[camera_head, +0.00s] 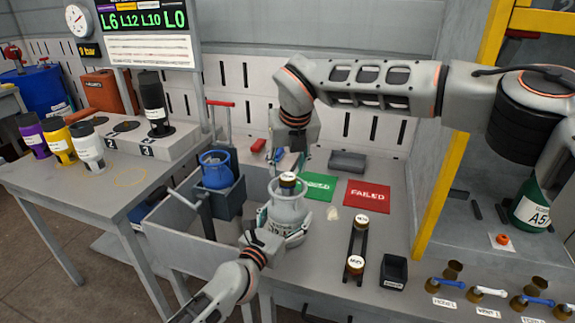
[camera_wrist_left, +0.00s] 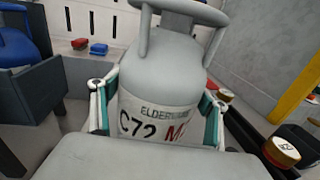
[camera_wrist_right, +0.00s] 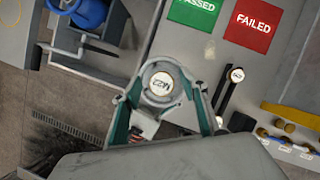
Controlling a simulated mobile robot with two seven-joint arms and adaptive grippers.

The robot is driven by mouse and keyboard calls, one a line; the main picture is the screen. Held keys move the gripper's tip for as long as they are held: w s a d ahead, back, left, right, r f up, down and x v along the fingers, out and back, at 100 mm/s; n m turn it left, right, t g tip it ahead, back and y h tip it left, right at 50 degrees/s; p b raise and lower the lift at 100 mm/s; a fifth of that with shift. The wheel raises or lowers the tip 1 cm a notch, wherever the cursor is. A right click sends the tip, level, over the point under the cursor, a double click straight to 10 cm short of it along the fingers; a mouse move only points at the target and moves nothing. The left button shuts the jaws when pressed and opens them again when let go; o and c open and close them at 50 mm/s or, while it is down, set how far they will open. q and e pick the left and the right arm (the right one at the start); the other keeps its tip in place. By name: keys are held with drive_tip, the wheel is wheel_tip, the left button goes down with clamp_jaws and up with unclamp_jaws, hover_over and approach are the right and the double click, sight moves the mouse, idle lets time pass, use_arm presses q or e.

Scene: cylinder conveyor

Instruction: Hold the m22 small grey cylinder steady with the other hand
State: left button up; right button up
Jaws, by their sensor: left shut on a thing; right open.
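The small grey cylinder (camera_head: 287,211) stands upright on the workbench, with a collar on top and a round cap marked M22 (camera_head: 287,180) inside it. My left gripper (camera_head: 283,238) is shut on its body, one finger on each side. In the left wrist view the cylinder (camera_wrist_left: 165,85) shows a label reading C72 between the fingers. My right gripper (camera_head: 291,163) is open above the cylinder, pointing down. The right wrist view looks down on the M22 cap (camera_wrist_right: 163,87), with the teal fingers to either side of the collar. I cannot tell whether they touch it.
A green PASSED mat (camera_head: 319,187) and a red FAILED mat (camera_head: 367,193) lie behind and to the right. A black rack (camera_head: 357,238) with capped pieces and a small black box (camera_head: 394,272) are to the right. A blue container (camera_head: 216,170) stands left.

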drive_tip(key=n+y, duration=0.1)
drive_tip(key=n, duration=0.2)
idle(0.4)
drive_tip(key=n, duration=0.2)
drive_tip(key=n+g+y, duration=0.1)
drive_tip(key=n, duration=0.1)
drive_tip(key=shift+n+g+y, duration=0.3)
drive_tip(key=shift+n, duration=0.7)
drive_tip(key=shift+g, duration=0.3)
drive_tip(key=shift+n+y, duration=0.3)
drive_tip(key=shift+n, duration=0.7)
drive_tip(key=n+g, duration=0.2)
drive_tip(key=n, duration=0.2)
drive_tip(key=shift+f, duration=0.1)
